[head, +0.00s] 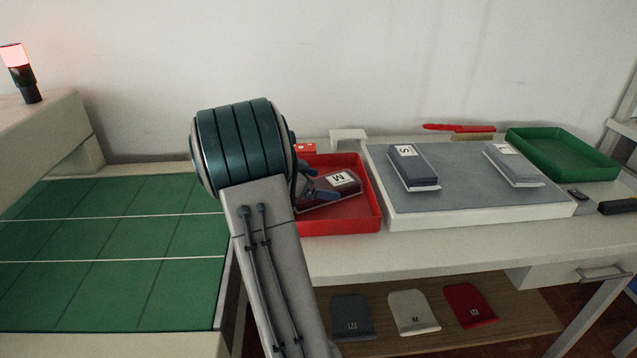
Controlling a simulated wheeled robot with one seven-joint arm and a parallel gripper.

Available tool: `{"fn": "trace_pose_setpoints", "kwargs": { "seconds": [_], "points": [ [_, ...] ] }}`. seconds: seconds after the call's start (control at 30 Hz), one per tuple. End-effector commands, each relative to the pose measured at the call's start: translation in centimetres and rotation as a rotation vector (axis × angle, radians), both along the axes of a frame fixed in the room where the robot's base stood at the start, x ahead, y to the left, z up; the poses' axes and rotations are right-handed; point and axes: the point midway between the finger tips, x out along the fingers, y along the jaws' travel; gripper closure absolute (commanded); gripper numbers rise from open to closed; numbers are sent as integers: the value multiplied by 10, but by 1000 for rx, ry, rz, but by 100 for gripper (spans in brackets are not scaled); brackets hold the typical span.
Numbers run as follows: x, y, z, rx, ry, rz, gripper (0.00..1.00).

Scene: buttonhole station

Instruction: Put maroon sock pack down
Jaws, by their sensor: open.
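The maroon sock pack (347,192), with a white label marked M, lies in the red tray (367,219), tilted a little in the picture. My gripper (322,192) is in the red tray at the pack's left end. Its jaws are open, and I cannot tell whether they touch the pack. My arm hides the left part of the tray and some of the gripper.
A green-topped machine (110,245) is left.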

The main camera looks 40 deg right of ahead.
Motion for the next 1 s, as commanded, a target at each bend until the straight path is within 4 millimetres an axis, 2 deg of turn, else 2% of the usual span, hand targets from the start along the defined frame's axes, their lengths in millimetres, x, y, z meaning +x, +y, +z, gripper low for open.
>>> {"fn": "trace_pose_setpoints", "kwargs": {
  "seconds": [0.5,0.63,0.83,1.0],
  "points": [
    [28,85,50,0,-1,4,1],
    [31,96,56,0,-1,2,1],
    [31,102,59,8,5,4,1],
    [14,122,54,140,88,85,1]
  ]
}}
